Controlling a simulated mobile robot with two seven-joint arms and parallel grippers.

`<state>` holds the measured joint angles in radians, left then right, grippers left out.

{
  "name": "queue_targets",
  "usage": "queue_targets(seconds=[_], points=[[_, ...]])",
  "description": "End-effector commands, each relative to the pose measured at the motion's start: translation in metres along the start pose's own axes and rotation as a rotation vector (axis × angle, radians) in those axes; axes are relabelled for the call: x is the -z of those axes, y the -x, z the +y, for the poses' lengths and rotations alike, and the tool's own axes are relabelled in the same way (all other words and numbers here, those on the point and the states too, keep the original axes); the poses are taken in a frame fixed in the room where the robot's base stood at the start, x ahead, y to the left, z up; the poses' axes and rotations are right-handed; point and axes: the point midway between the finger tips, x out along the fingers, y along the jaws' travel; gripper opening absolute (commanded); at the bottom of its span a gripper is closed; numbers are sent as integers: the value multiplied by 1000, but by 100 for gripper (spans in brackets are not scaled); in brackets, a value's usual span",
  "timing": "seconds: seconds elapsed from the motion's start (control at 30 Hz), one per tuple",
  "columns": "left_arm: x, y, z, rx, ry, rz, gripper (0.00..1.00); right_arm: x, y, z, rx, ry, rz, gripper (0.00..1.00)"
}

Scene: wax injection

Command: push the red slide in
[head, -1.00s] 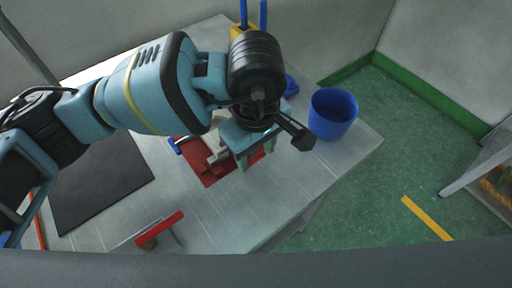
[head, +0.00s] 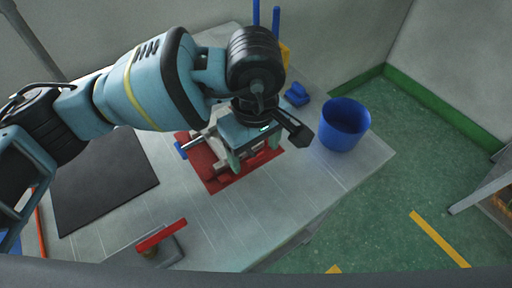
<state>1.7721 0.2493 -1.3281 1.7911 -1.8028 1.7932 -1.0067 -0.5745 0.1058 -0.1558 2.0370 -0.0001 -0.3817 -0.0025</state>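A red base plate (head: 214,182) lies on the table with a pale grey mechanism (head: 197,152) and a blue-ended bar (head: 188,148) on its left part. Low red parts (head: 249,160) on the plate show below my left gripper; I cannot tell for sure which of them is the red slide. My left gripper (head: 254,160) is over the right part of the plate, pointing down. Its two pale green fingers are apart, with red parts showing between and behind them. Whether they touch anything is unclear, and the gripper body hides part of the fixture. My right gripper is not in view.
A blue bucket (head: 344,126) stands near the table's right corner. A small blue object (head: 297,95) and a yellow holder with blue posts (head: 284,55) are behind. A black mat (head: 100,180) lies at left, a red-handled bar (head: 162,235) in front. The front right tabletop is clear.

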Motion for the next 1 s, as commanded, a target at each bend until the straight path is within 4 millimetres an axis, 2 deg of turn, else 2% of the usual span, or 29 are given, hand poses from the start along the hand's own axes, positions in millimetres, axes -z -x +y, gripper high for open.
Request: queue_targets(seconds=[0.27, 0.7, 0.83, 1.0], points=[[-1, 4, 0, -1, -2, -1, 71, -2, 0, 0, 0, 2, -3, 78], [0, 66, 0, -2, -1, 0, 71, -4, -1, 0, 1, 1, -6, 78], [0, 75, 0, -1, 0, 0, 71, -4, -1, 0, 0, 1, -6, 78], [0, 78, 0, 1, 0, -1, 71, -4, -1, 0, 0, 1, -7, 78]])
